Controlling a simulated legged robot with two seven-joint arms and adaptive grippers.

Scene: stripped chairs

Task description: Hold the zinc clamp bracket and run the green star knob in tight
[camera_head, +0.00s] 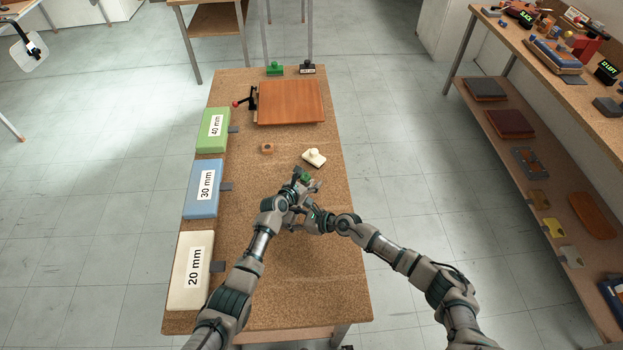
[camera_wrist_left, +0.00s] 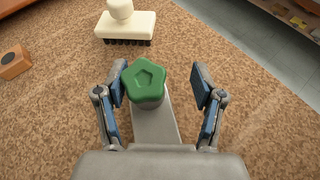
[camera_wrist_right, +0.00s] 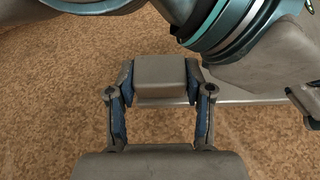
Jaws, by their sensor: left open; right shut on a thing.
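The green star knob (camera_wrist_left: 145,80) sits on the zinc clamp bracket (camera_wrist_left: 154,124), whose flat grey bar runs below it in the left wrist view. The knob also shows small in the head view (camera_head: 305,177). My left gripper (camera_wrist_left: 160,86) is open, its blue-padded fingers on either side of the knob with visible gaps; the knob lies nearer the left finger. My right gripper (camera_wrist_right: 160,84) is shut on a grey block-like end of the bracket (camera_wrist_right: 160,70), above the bench. The knob's thread is hidden beneath its head.
A white brush (camera_head: 314,157) and a small orange-brown block (camera_head: 267,148) lie beyond my grippers on the cork-topped bench (camera_head: 260,306). A wooden board (camera_head: 290,102) lies at the far end. Green (camera_head: 213,131), blue (camera_head: 201,188) and cream (camera_head: 189,270) boxes line the left edge.

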